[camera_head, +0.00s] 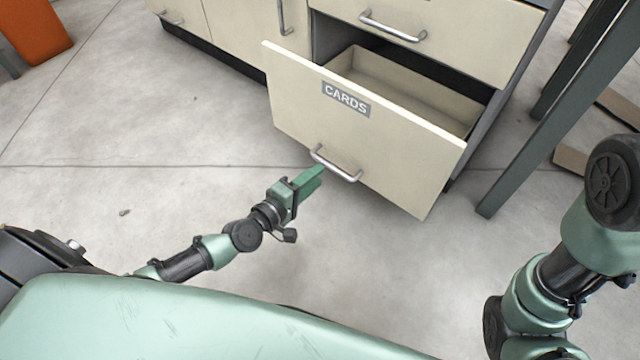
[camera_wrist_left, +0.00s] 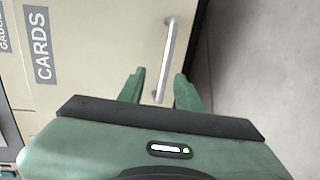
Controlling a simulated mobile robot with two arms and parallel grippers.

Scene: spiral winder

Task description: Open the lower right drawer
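The lower right drawer is a beige drawer labelled CARDS, with its front (camera_head: 400,150) pulled well out from the cabinet and its empty inside showing. Its metal bar handle (camera_head: 335,165) is low on the front. My left gripper (camera_head: 318,170) is at the left end of this handle. In the left wrist view, its two green fingers (camera_wrist_left: 160,78) stand apart, with the lower end of the handle (camera_wrist_left: 168,55) between them. I see a gap beside the bar, so the fingers are not closed on it. My right gripper is out of view.
A closed drawer (camera_head: 430,35) with its own handle is above the open one. More closed cabinet fronts (camera_head: 235,30) stand to the left. A dark green metal leg (camera_head: 550,120) rises on the right.

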